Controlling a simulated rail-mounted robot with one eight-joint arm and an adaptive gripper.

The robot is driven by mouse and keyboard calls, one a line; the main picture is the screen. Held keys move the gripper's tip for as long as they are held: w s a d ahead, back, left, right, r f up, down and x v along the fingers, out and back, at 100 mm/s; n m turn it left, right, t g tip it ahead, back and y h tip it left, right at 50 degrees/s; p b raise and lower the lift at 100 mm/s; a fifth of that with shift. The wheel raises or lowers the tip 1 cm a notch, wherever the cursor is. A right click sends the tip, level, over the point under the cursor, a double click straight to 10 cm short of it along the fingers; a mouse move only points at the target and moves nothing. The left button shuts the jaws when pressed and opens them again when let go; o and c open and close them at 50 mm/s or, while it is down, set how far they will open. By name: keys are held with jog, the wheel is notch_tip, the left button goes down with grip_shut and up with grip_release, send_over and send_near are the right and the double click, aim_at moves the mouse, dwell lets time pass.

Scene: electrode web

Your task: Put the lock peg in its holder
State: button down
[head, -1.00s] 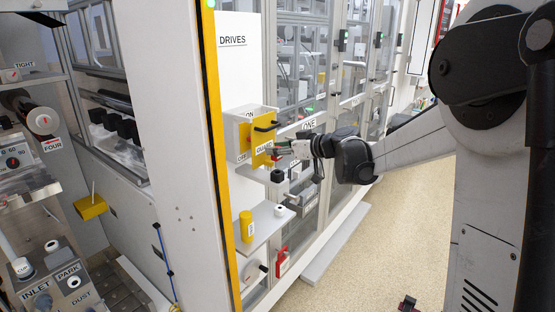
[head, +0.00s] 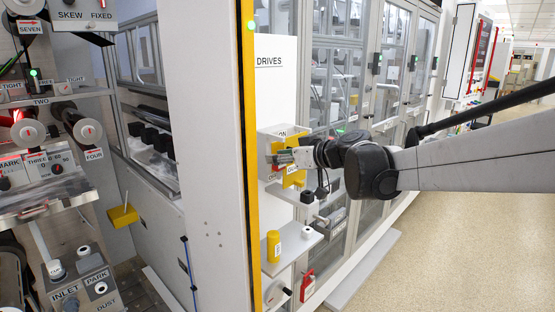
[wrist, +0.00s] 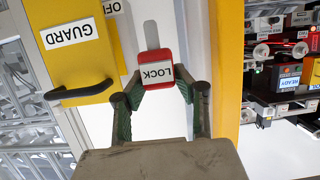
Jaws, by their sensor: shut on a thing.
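The lock peg (wrist: 156,71) is a red block with a pale LOCK label, upside down in the wrist view. My gripper (wrist: 158,94) is shut on it, with a green-padded finger at each side. A grey upright strip (wrist: 152,34) shows just beyond the peg; I cannot tell whether it is the peg's pin or a slot. In the head view my gripper (head: 285,157) is in front of the yellow guard panel (head: 294,178) and hides part of it. The peg is not clear there. I cannot tell which part is its holder or whether the peg touches anything.
The guard panel has a black handle (wrist: 80,92) beside the gripper. Below the box, a shelf (head: 292,247) holds a yellow cylinder (head: 273,246) and a white roll (head: 307,233). A red item (head: 307,285) hangs lower. The floor at right is clear.

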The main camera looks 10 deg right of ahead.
jog(key=shift+r, duration=0.5)
dwell(0.3)
